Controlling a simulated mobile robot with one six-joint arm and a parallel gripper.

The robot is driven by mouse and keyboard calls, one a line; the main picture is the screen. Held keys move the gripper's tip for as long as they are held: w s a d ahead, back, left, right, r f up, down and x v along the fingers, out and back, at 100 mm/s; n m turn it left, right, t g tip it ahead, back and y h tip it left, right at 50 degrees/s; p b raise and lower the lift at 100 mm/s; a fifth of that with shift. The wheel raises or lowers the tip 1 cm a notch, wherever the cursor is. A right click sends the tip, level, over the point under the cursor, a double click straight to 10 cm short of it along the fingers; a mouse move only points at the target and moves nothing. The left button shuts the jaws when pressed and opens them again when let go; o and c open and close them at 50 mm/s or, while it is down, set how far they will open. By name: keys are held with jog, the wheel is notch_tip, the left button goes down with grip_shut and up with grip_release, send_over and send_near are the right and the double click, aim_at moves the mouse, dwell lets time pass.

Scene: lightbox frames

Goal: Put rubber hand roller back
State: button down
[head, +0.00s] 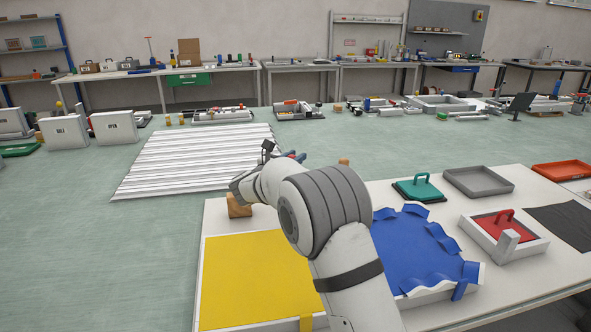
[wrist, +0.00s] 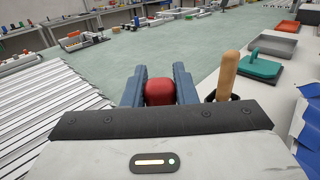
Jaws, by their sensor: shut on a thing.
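My gripper (wrist: 158,72) is shut, its two blue fingers on either side of a rounded red piece (wrist: 159,93). This appears to be part of the rubber hand roller; the rest of it is hidden by the fingers and wrist. In the head view the blue fingertips of my gripper (head: 294,156) show just beyond my wrist, by the table's far edge. An upright wooden handle (wrist: 230,72) with a dark ring at its base stands right of the fingers. Its top also shows in the head view (head: 344,161). I cannot tell whether it joins the red piece.
The white table (head: 420,318) holds a yellow sheet (head: 250,275), a blue sheet (head: 415,245), a wooden block (head: 238,210), a teal-handled tool (head: 420,188), a grey tray (head: 478,181) and a red-handled plate in a white frame (head: 495,222). White corrugated panels (head: 200,158) lie on the floor beyond.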

jog(key=shift+f, duration=1.75)
jog(key=c, duration=1.2)
grip_release()
jog(key=shift+o, duration=0.2)
jog(key=shift+r, duration=0.1)
